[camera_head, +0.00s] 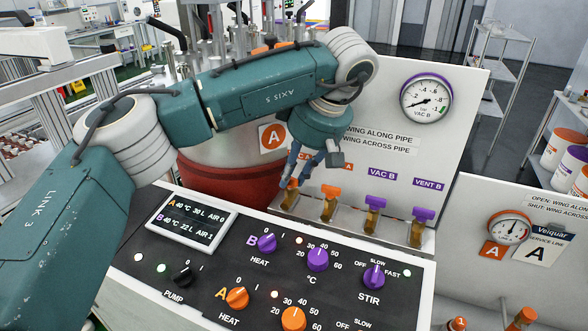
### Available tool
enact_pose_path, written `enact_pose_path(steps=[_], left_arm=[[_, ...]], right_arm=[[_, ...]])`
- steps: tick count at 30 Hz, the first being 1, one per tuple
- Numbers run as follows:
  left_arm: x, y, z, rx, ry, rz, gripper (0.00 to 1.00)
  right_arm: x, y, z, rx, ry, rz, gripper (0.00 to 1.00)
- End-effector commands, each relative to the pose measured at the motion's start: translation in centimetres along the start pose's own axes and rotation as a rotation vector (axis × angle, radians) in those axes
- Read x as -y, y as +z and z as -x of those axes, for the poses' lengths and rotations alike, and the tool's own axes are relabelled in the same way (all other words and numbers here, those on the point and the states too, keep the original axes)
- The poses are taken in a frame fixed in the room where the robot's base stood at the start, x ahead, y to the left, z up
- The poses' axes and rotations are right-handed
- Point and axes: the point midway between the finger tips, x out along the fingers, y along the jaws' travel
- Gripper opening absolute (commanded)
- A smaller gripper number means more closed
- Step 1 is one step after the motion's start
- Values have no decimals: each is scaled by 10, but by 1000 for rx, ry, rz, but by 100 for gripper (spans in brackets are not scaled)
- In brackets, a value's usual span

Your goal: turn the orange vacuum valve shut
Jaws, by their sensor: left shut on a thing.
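A row of brass valves with coloured wing handles stands in front of the white panel. The leftmost orange-winged valve (287,200) is partly covered by my left gripper (292,180), which comes down from above and is shut on its wing. The wing's angle is mostly hidden by the fingers. Beside it to the right is a second orange-winged valve (330,192), with nothing touching it. The labels over the orange valves are largely hidden by my gripper, so I cannot read which is vacuum. My right gripper is not in view.
Purple valves for VAC B (376,203) and VENT B (423,214) stand to the right, below the VAC B gauge (426,100). A sloped control panel (205,272) with knobs lies in front. A red-banded vessel (225,187) stands behind my arm.

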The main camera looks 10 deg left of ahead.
Motion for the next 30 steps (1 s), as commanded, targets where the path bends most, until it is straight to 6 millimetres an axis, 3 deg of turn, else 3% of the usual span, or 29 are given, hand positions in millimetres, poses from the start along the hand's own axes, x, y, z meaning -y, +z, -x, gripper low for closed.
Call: enact_pose_path(steps=[17,18,20,30], left_arm=[[1,-4,2,-7,-14,35,0],[1,-4,2,-7,-14,35,26],[1,-4,2,-6,-14,35,36],[0,-1,4,-2,-13,30,36]], right_arm=[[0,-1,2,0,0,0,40],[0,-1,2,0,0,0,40],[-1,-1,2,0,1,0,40],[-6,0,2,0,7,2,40]])
